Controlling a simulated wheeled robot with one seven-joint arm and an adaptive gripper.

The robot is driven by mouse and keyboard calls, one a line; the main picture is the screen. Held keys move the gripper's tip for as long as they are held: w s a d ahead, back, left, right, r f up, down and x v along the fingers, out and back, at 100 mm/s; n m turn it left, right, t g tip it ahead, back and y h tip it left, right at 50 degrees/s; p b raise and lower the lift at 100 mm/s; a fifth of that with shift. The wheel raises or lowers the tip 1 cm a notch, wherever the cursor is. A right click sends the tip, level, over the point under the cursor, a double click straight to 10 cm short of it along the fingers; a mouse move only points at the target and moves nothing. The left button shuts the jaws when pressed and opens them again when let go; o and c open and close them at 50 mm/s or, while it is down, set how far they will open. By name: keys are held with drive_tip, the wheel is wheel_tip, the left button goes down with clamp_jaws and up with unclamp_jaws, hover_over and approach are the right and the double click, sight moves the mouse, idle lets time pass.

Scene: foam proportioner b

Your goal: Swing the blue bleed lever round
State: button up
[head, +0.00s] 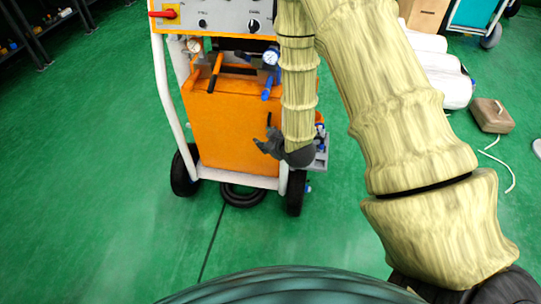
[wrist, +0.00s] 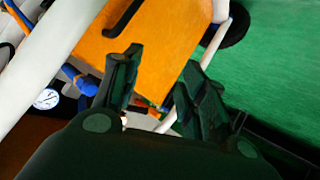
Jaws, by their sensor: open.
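A blue lever (head: 267,88) hangs below a round gauge on the upper front of the orange cart (head: 228,130). In the wrist view a blue lever-like part (wrist: 80,80) shows left of my fingers, near a gauge. Smaller blue parts (head: 320,130) show at the cart's right side, partly hidden by my arm; I cannot tell what they are. My gripper (head: 268,143) is low in front of the cart's right front, below the blue lever. In the wrist view my gripper (wrist: 162,65) has its fingers apart with nothing held between them.
The cart has a white tube frame (head: 167,100), black wheels (head: 184,172) and a coiled black hose (head: 242,194) beneath. Green floor is clear in front.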

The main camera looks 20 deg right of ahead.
drive_tip(key=s+f+m+g, duration=0.1)
drive_tip(key=s+f, duration=0.2)
drive_tip(key=s, duration=0.1)
drive_tip(key=shift+s+a+f+g+p, duration=0.3)
drive_tip(key=shift+s+f+p, duration=0.1)
